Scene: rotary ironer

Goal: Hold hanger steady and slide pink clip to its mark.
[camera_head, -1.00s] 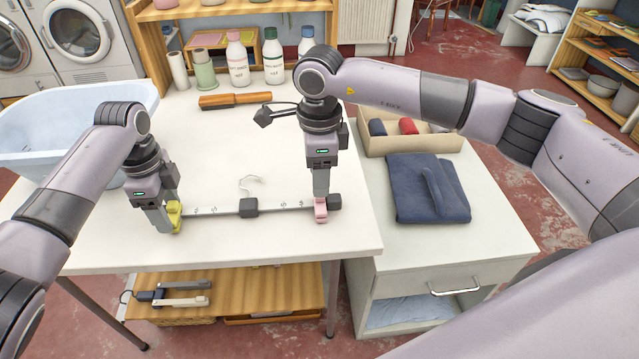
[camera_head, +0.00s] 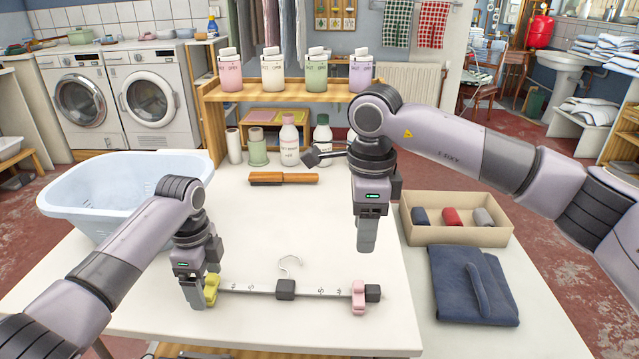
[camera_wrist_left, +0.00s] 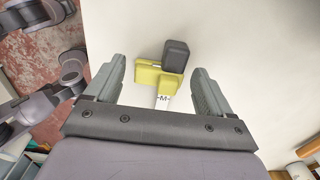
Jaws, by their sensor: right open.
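The hanger (camera_head: 262,292) lies on the white table: a marked grey bar with a dark centre block, a pale hook and dark end caps. The yellow clip (camera_head: 211,288) is at its left end. The pink clip (camera_head: 358,298) is at its right end, next to the end cap (camera_head: 373,292). My left gripper (camera_head: 203,298) is low at the yellow clip; in the left wrist view its fingers (camera_wrist_left: 158,68) are apart with gaps on both sides of the yellow clip (camera_wrist_left: 157,80). A letter M shows on the bar beside it. My right gripper (camera_head: 367,246) is open and empty, above and behind the pink clip.
A pale blue basin (camera_head: 120,195) stands at the back left. A brown-handled brush (camera_head: 284,178) and bottles are at the back. On the right are a box of rolled cloths (camera_head: 455,232) and folded dark blue cloth (camera_head: 474,285). The table around the hanger's hook is clear.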

